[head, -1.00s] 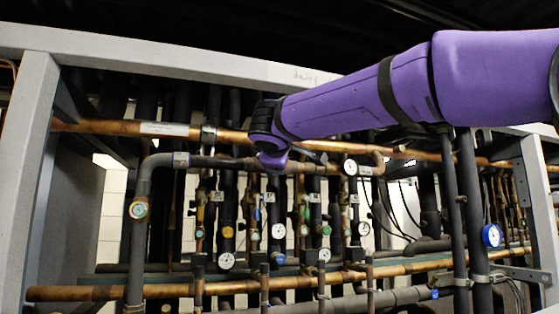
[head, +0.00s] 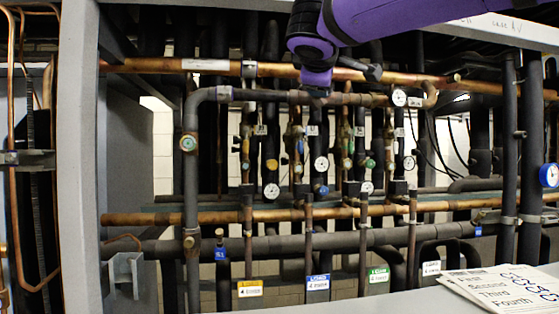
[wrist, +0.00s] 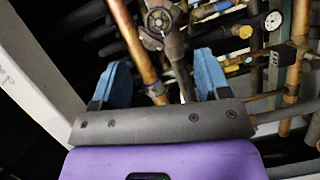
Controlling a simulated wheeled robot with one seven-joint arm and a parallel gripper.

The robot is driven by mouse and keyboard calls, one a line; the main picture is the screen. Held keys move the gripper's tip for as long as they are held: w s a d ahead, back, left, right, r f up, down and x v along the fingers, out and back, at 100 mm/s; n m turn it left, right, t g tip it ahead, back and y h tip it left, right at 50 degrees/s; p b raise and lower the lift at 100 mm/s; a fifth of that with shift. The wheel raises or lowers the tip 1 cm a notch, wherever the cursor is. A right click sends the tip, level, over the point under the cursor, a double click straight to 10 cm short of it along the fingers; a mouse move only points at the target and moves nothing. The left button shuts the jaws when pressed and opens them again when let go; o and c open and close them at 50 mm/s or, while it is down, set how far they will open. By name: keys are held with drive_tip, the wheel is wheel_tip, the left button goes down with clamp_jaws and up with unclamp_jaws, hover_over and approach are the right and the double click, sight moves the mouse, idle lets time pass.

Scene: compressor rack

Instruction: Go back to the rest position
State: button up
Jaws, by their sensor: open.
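My gripper (wrist: 157,85) shows in the wrist view with its two blue fingers spread apart and nothing between them. Beyond the fingers are a copper pipe (wrist: 136,45) and a dark pipe with a round fitting (wrist: 160,20). In the head view my purple arm reaches in from the top right, and its wrist end hangs in front of the upper copper pipe (head: 160,66) and the dark insulated pipe (head: 265,95). The fingers cannot be made out there.
A grey frame post (head: 80,160) stands at the left, and a grey beam (head: 510,32) runs along the top right. Several gauges (head: 187,143) and valves sit among the pipes. Labelled tags (head: 318,282) hang low. Printed sheets (head: 505,287) lie at the bottom right.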

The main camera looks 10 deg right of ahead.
drive_tip(key=s+d+f+m+g+y, duration=0.2)
drive_tip(key=s+d+f+m+g, duration=0.1)
drive_tip(key=s+f, duration=0.6)
drive_tip(key=s+d+f+m+g+y, duration=0.2)
drive_tip(key=s+d+f+m+g, duration=0.2)
drive_tip(key=s+f, duration=0.5)
drive_tip(key=s+d+f+m+g+y, duration=0.2)
drive_tip(key=s+f, duration=0.6)
drive_tip(key=f, duration=1.1)
drive_tip(key=d+m+g, duration=0.1)
drive_tip(key=d+m, duration=0.1)
drive_tip(key=shift+s+f+m+g, duration=0.25)
drive_tip(key=shift+s+m+g, duration=0.05)
drive_tip(key=shift+s+g, duration=0.1)
